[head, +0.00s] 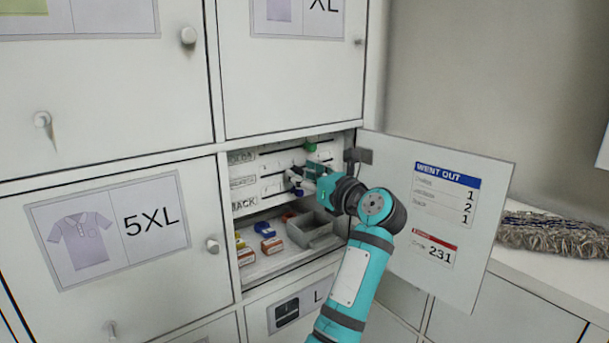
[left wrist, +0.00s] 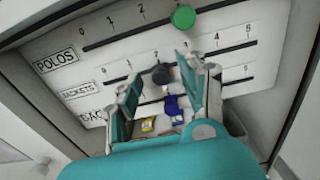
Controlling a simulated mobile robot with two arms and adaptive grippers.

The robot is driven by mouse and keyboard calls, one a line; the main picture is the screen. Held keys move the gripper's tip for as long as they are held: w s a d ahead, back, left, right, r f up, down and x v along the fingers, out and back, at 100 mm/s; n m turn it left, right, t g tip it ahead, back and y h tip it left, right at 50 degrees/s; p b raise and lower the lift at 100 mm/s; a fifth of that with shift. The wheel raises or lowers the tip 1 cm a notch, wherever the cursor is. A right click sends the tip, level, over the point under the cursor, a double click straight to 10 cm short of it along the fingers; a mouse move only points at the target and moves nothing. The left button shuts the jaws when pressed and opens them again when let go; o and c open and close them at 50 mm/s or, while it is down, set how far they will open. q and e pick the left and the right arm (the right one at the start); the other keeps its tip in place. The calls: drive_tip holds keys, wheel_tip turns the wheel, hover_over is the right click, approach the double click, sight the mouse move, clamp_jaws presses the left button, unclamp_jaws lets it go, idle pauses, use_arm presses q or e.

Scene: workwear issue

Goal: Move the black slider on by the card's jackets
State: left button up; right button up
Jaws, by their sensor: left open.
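The black slider (left wrist: 161,75) is a round knob on the middle row, labelled JACKETS, close to the 2 mark in the left wrist view. My left gripper (left wrist: 165,78) is open there, its fingers left and right of the knob; whether they touch it I cannot tell. In the head view my left gripper (head: 299,178) reaches into the open compartment, and I cannot tell the black slider from its dark fingers. The card (head: 445,205) on the open door is headed WENT OUT and lists 1, 2, 1; the middle line, with 2, seems to read jackets.
A green slider (left wrist: 183,17) sits on the POLOS row above, a blue slider (left wrist: 173,104) on the row below. A grey bin (head: 311,230) and small coloured boxes stand on the compartment floor. The open door (head: 480,175) is right of my arm.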

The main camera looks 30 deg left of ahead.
use_arm(q)
drive_tip(key=v, duration=0.7)
drive_tip(key=shift+d, duration=0.2)
drive_tip(key=shift+f, duration=0.1)
